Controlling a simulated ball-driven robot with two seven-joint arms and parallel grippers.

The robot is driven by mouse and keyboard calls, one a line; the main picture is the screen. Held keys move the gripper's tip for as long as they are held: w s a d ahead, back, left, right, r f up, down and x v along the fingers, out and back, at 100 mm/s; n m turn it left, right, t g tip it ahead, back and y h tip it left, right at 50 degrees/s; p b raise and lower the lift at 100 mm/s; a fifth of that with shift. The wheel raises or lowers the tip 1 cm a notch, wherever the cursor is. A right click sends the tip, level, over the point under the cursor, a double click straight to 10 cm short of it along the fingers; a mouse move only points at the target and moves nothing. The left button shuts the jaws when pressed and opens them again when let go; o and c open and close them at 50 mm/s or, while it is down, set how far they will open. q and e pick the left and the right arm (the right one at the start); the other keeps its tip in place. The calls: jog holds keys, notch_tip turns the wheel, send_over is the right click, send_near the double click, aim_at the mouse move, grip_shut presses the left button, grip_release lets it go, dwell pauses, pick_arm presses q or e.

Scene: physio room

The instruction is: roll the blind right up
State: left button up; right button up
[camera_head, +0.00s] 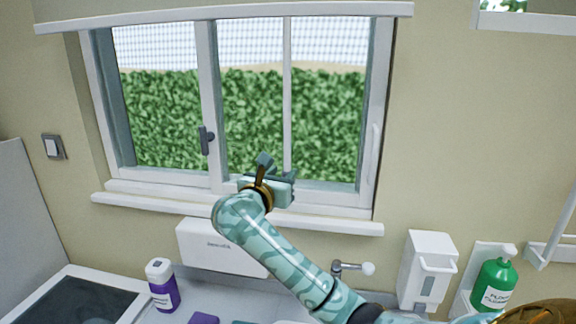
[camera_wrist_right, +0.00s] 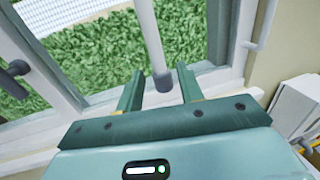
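The blind (camera_head: 225,15) shows as a long white casing across the top of the window. No lowered cloth can be made out over the glass. A thin pale rod (camera_head: 287,90) runs straight down from the casing in front of the panes. In the right wrist view the rod (camera_wrist_right: 148,35) ends in a thicker grey tip. My right gripper (camera_head: 278,168) is raised at the rod's lower end, just above the sill. In the wrist view its fingers (camera_wrist_right: 159,85) are apart, one on each side of the tip, with gaps showing. My left gripper is out of view.
The window has a dark handle (camera_head: 206,140) and a white bar (camera_head: 373,150) at right. Below the sill (camera_head: 130,206) are a white wall box (camera_head: 208,246), a purple bottle (camera_head: 162,290), a tap (camera_head: 350,267), a white dispenser (camera_head: 424,268) and a green bottle (camera_head: 494,285).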

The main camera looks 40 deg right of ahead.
aim_at(286, 169)
jog(key=x, duration=0.4)
jog(key=shift+w, duration=0.1)
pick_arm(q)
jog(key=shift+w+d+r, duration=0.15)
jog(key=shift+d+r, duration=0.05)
pick_arm(e)
jog(key=shift+r, duration=0.1)
grip_shut()
